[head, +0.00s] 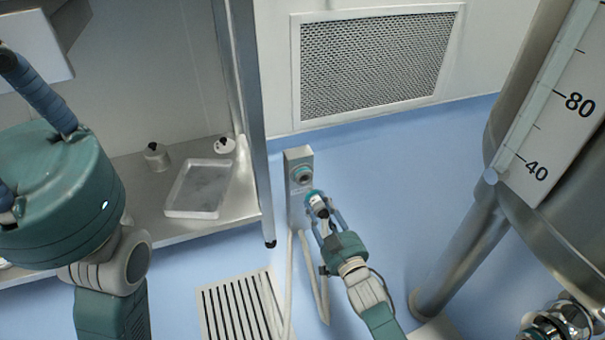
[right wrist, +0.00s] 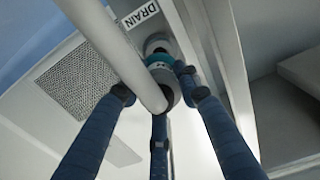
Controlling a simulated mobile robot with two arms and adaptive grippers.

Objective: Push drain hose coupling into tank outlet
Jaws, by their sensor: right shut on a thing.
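My right gripper (head: 320,212) has its blue fingers closed around the drain hose coupling (head: 315,198), a pale and teal piece. In the right wrist view the fingers meet around the grey coupling end (right wrist: 165,82). In the head view the port (head: 302,174) is on a grey post, just above and left of the coupling. I cannot tell whether they touch. The pale hose (right wrist: 118,50) crosses the wrist view.
A steel tank (head: 545,180) with a level scale stands at right on a leg. A steel shelf (head: 240,222) with a clear tray (head: 197,188) is at left. A floor grate (head: 238,305) lies near the hose. Blue floor is open between post and tank leg.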

